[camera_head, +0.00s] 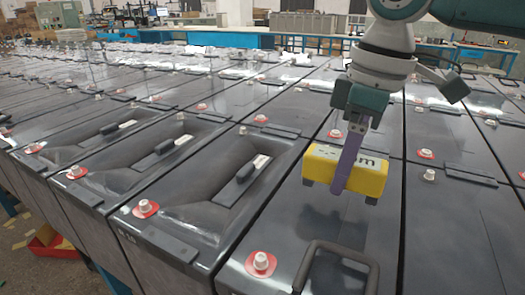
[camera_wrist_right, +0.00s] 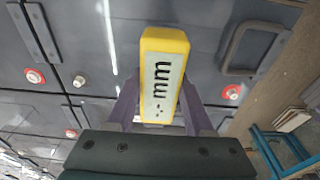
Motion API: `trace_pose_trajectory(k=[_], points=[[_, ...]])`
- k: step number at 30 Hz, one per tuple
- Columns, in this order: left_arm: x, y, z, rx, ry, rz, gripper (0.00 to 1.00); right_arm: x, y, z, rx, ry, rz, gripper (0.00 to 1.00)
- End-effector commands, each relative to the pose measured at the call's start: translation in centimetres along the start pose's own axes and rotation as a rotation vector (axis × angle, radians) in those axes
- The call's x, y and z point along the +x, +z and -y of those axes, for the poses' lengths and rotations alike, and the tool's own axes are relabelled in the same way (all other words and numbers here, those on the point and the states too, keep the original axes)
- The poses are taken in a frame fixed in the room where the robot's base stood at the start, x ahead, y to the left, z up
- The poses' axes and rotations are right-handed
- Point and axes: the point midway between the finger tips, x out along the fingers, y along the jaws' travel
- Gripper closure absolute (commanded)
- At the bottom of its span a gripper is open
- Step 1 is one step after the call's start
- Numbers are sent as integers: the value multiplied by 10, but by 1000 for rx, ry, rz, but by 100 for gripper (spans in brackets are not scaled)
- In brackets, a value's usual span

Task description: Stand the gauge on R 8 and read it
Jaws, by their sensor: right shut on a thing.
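The yellow gauge (camera_head: 322,169) has a pale display marked "mm" and dark feet at its ends. My right gripper (camera_head: 341,186) is shut on it, with a purple finger across its front. The gauge is over the dark top of a battery (camera_head: 315,213) in the front row, whose handle stands nearer the camera. I cannot tell whether its feet touch that top. In the right wrist view the gauge (camera_wrist_right: 164,55) sits between the purple fingers (camera_wrist_right: 158,112). Its display shows a few small marks before "mm", no clear number. No R 8 label is readable. My left gripper is not in view.
A raised black handle (camera_head: 338,262) stands at the front. Several batteries on the left have sunken tops (camera_head: 215,195). A red bin (camera_head: 52,243) lies at lower left.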

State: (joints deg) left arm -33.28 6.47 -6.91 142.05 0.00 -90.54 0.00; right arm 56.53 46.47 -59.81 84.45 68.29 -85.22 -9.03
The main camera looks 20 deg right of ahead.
Motion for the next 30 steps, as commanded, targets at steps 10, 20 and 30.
trace_pose_trajectory(k=[10, 20, 30], points=[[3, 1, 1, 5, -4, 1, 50, 28, 3, 0, -1, 0, -1, 100], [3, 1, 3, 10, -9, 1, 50, 30, 4, 0, -1, 0, 0, 38], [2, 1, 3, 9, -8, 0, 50, 30, 4, 0, -1, -1, 1, 18]])
